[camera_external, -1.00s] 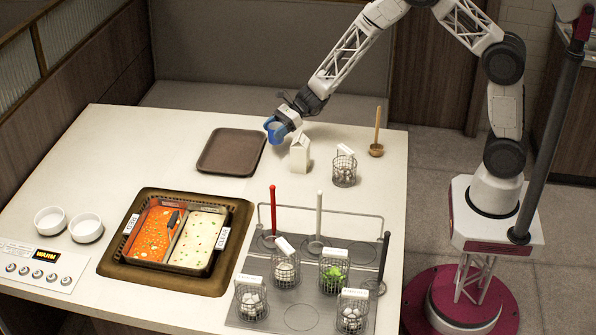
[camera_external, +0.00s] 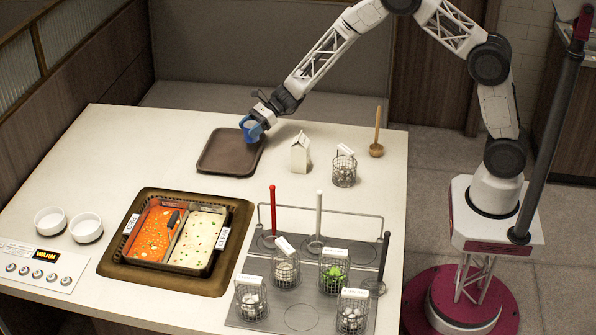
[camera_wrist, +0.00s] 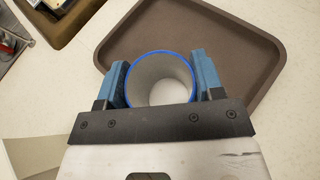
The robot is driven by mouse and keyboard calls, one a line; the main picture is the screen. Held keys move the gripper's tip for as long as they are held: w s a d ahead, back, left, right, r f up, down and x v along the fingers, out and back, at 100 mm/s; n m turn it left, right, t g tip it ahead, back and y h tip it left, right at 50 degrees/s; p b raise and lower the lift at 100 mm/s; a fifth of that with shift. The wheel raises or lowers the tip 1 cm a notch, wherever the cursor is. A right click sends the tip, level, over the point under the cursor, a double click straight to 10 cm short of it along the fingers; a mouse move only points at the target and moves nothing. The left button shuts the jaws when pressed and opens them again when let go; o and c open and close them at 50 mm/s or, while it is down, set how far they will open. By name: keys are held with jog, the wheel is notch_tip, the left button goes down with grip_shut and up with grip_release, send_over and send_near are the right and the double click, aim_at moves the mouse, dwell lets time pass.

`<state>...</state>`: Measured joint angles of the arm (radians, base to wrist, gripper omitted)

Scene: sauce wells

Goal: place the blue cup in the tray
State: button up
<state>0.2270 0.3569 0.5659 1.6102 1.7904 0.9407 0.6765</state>
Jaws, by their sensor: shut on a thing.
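The blue cup (camera_external: 250,129) is upright in my gripper (camera_external: 257,124), near the right edge of the brown tray (camera_external: 221,152). In the wrist view, the blue-rimmed cup (camera_wrist: 160,54) with a pale inside sits between the two blue fingers of my gripper (camera_wrist: 160,82), one on each side. The tray (camera_wrist: 238,42) spreads behind and to the right of the cup there. The cup overlaps the tray's near edge in that view. I cannot tell how high the cup's base is above the tray.
A white carton (camera_external: 300,153) and a wire basket with white items (camera_external: 344,169) stand right of the tray. A wooden-handled tool (camera_external: 377,135) stands farther right. The sauce pan (camera_external: 177,236) lies in front, with two white bowls (camera_external: 86,228) to its left. The counter left of the tray is clear.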

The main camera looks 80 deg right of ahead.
jog(key=shift+w+d+f, duration=0.15)
jog(key=shift+w, duration=1.55)
jog(key=shift+w+d+f, duration=0.1)
jog(key=shift+w, duration=1.55)
jog(key=shift+f, duration=0.1)
jog(key=shift+f, duration=1.7)
jog(key=shift+f, duration=0.1)
jog(key=o, duration=1)
jog(key=shift+c, duration=0.2)
jog(key=shift+s+d+r, duration=0.35)
jog(key=v, duration=1.1)
